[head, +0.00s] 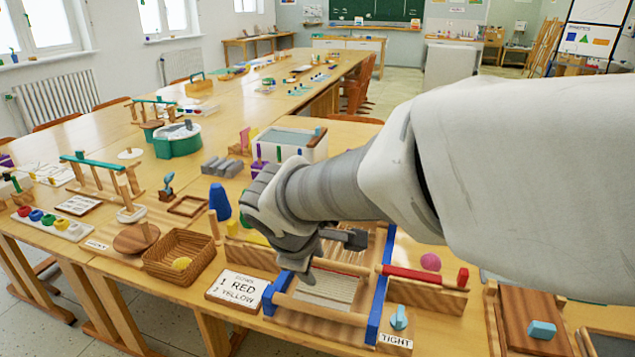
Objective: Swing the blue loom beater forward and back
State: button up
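A small wooden loom with pale threads (335,284) sits near the front edge of the table. A blue bar (381,290) runs along its right side, and a shorter blue piece (275,297) shows at its left front. I cannot tell which blue part is the beater; my arm covers part of the loom. My gripper (328,252) is over the loom's left and back part, pointing down. A dark finger part (352,238) sticks out to the right. Whether the fingers are open, or touch anything, is not clear.
A red bar (424,274) lies right of the loom, near a light blue knob (399,318) above a "TIGHT" label. A card (238,288) reading "1 RED 2 YELLOW", a wicker basket (180,255) and a blue cone (219,202) stand to the left.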

aim_at(333, 262)
jog(key=p+v, duration=0.4)
jog(key=v, duration=0.9)
jog(key=shift+w+r, duration=0.1)
jog(key=shift+r, duration=0.05)
